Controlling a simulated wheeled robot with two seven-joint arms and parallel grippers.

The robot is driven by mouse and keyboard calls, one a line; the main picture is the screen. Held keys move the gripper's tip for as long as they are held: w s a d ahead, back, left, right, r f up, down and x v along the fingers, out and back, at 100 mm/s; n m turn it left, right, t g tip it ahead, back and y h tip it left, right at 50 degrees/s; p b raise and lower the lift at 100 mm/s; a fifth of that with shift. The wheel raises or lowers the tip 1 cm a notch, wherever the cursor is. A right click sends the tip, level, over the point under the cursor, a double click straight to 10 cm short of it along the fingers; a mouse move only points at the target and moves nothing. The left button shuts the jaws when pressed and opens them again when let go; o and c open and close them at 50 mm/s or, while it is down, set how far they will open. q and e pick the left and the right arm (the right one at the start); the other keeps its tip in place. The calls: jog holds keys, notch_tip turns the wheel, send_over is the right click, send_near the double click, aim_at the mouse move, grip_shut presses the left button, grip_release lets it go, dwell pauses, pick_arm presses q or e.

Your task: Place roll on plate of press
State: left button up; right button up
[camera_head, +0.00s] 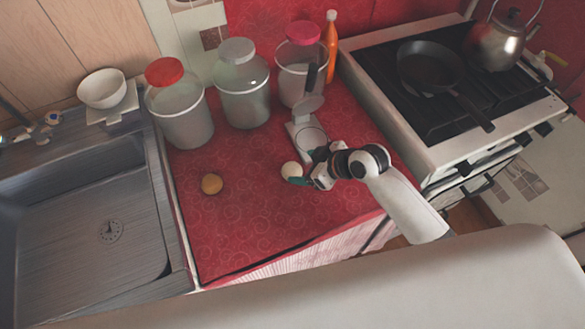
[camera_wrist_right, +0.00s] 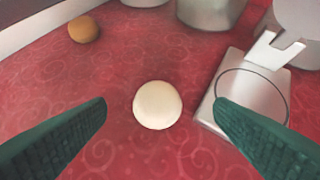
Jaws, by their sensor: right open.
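A pale round roll (camera_head: 291,170) lies on the red oilcloth counter. In the right wrist view the roll (camera_wrist_right: 158,105) sits between the two green fingers, lower down, with a gap on each side. My right gripper (camera_head: 303,169) is open and empty. The press (camera_head: 307,133) stands just beyond the gripper with its round lid (camera_head: 309,103) raised. Its flat base plate with a circle on it (camera_wrist_right: 250,93) is bare, right of the roll in the wrist view. A brown-yellow round piece (camera_head: 211,184) lies farther left. My left gripper is not in view.
Several lidded jars (camera_head: 180,115) and an orange bottle (camera_head: 330,42) stand along the back. A sink (camera_head: 95,230) is at the left. A stove (camera_head: 450,90) with a pan and kettle is at the right. The counter's front left is clear.

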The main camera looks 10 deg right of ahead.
aim_at(287, 168)
jog(key=shift+p+x, duration=0.4)
jog(key=shift+x, duration=2.55)
jog(key=shift+s, duration=0.15)
jog(key=c, duration=1.1)
jog(key=shift+r, duration=0.15)
